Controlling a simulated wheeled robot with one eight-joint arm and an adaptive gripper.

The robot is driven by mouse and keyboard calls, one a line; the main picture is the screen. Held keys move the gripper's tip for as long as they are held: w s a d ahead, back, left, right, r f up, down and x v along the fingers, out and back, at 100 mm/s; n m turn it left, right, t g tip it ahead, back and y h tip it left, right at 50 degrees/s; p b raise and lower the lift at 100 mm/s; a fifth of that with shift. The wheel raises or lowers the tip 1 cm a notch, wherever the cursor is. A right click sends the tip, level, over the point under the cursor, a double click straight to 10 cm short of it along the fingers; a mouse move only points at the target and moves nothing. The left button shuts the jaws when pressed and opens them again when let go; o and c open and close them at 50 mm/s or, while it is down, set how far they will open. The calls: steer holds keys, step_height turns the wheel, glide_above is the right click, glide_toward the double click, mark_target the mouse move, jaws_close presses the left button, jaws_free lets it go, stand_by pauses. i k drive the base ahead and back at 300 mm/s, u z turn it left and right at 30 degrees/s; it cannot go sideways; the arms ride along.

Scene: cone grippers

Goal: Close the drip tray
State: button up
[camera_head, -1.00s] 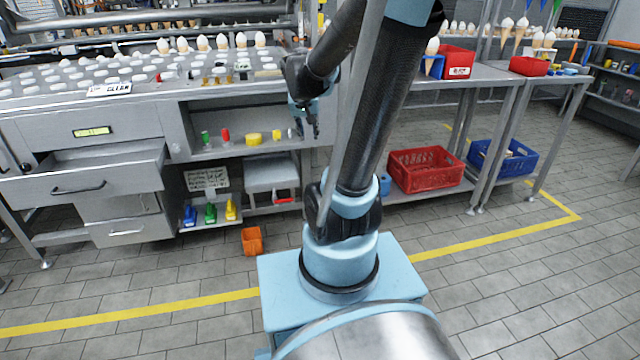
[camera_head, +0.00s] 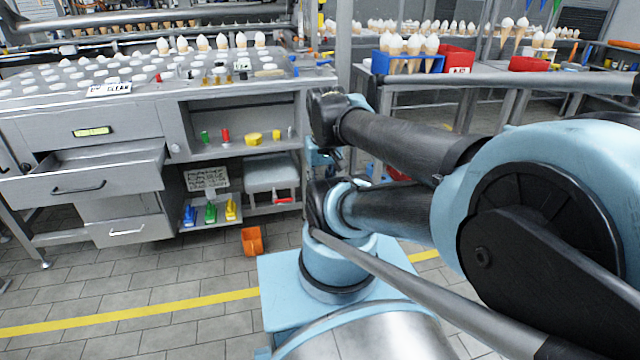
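A metal tray shaped like a drawer (camera_head: 115,182) is pulled out from the front of the machine at the left, below a panel with a yellow label. It has a dark handle on its front and is the likeliest drip tray, though no label names it. My gripper (camera_head: 324,158) hangs downward to the right of the machine's shelf opening, well apart from the tray. It is small and partly merged with my arm behind it, so its fingers do not show clearly.
A lower drawer (camera_head: 128,232) sits under the tray. Shelves to its right hold small coloured bottles (camera_head: 210,212) and a sign. An orange container (camera_head: 252,241) stands on the floor. Cones in a blue holder (camera_head: 408,64) stand on the right bench. Floor before the tray is clear.

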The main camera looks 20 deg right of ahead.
mark_target(117, 169)
steer(key=u, duration=1.15)
steer(key=k, duration=0.4)
steer(key=u, duration=0.4)
steer(key=i, duration=0.5)
steer(key=u, duration=0.45)
steer(key=k, duration=0.1)
steer(key=u, duration=0.1)
